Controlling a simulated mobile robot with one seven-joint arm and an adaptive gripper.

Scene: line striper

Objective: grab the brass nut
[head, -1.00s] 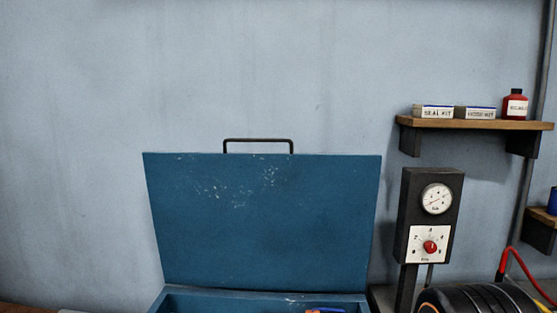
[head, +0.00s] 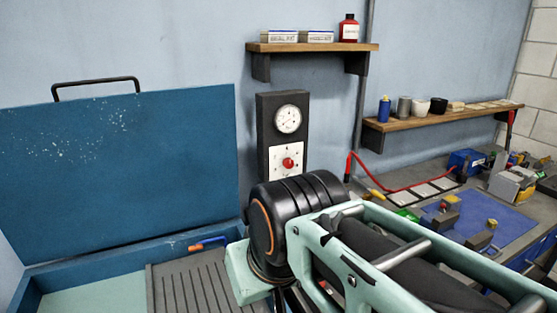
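I cannot make out a brass nut anywhere in the head view. Small parts with yellow on them stand on a blue mat (head: 476,216) on the bench at the right. One is a grey block with a yellowish top (head: 449,203), and another grey block (head: 482,239) stands nearer. They are too small to tell whether either holds a nut. My gripper's fingers do not show.
An open blue chest (head: 120,170) stands at the left, with an orange and blue tool (head: 207,243) at its rim. A gauge panel (head: 283,138) and shelves (head: 312,47) line the wall. A red hose (head: 395,186) and yellow-grey items (head: 512,184) lie on the bench.

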